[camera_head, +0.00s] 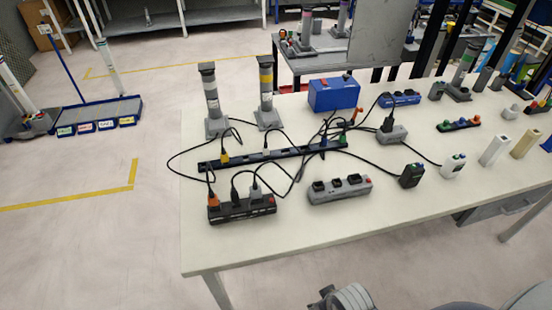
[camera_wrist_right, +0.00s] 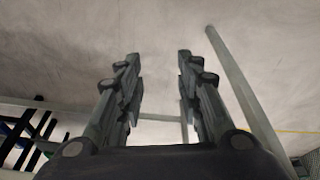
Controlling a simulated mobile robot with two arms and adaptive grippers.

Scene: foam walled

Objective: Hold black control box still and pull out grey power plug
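A black box with sockets (camera_head: 243,210), which looks like the control box, lies near the front left of the white table. Several plugs stand in its top: an orange one (camera_head: 213,201) at the left, a black one (camera_head: 236,197), and a grey plug (camera_head: 256,193) right of the middle. The grey plug looks seated and has a dark cable. My right gripper (camera_wrist_right: 158,75) is open and empty in the right wrist view, its fingers well apart with pale floor beyond. No gripper touches the box or plug. I do not see my left gripper.
The white table (camera_head: 300,235) has a clear front strip. A grey socket strip (camera_head: 340,190) lies right of the black box. A long dark strip (camera_head: 235,160) lies behind it. Loose cables cross between them. A blue box (camera_head: 333,95) and two posts stand behind.

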